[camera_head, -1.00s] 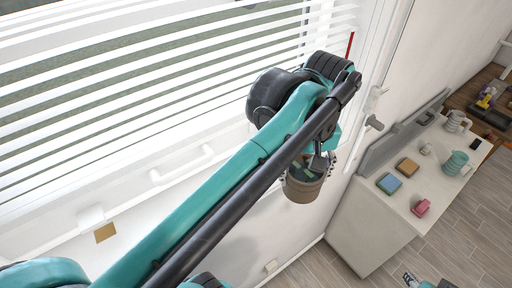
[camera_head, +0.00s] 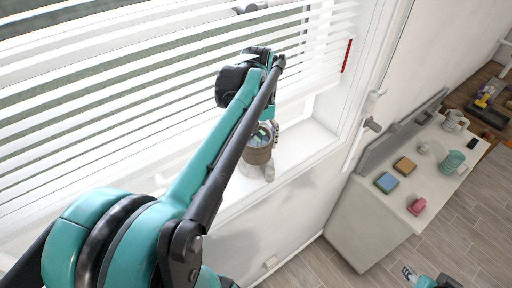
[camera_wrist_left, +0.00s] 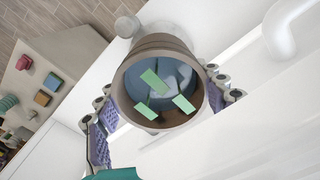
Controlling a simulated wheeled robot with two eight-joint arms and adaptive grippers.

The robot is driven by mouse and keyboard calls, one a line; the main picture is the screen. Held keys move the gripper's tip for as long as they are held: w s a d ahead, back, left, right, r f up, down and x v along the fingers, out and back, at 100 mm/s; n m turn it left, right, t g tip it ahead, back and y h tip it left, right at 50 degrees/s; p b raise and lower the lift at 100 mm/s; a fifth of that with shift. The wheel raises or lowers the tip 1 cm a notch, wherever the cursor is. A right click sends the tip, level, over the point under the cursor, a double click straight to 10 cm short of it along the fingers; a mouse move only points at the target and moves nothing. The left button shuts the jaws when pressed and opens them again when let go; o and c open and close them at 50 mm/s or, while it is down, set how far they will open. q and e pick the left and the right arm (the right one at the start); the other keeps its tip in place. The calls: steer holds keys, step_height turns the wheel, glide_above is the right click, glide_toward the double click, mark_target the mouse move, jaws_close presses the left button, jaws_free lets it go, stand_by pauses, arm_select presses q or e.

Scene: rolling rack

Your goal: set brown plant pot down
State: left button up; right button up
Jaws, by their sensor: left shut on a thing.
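The brown plant pot (camera_head: 258,156) is upright over the white window sill (camera_head: 312,143) in the head view; I cannot tell whether its base touches the sill. In the left wrist view I look into the round mouth of the pot (camera_wrist_left: 165,48), with flat green pieces inside. My left gripper (camera_head: 264,136) is shut on it, its purple-padded fingers on opposite sides in the wrist view (camera_wrist_left: 162,112). The pot's base is hidden there. A teal and dark part at the head view's bottom right edge seems to be my right gripper (camera_head: 412,274); its jaws are unclear.
A small pale round object (camera_head: 269,173) stands close beside the pot. Blinds (camera_head: 120,90) hang behind the arm. The sill is clear to the pot's right. A white cabinet (camera_head: 375,225) with several small objects stands at the right.

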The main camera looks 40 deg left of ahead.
arm_select(q)
step_height(320, 180, down, 3)
steer(key=shift+f+p, duration=0.1)
steer(key=shift+p, duration=0.3)
steer(key=shift+w+a+f, duration=0.1)
steer(key=shift+a+f, duration=0.15)
steer(key=shift+d+f, duration=0.1)
steer(key=shift+d, duration=0.05)
steer(key=o, duration=1.4)
steer(key=shift+r, duration=0.45)
step_height(320, 180, up, 7)
steer(key=shift+f+b, duration=0.1)
steer(key=shift+b, duration=0.25)
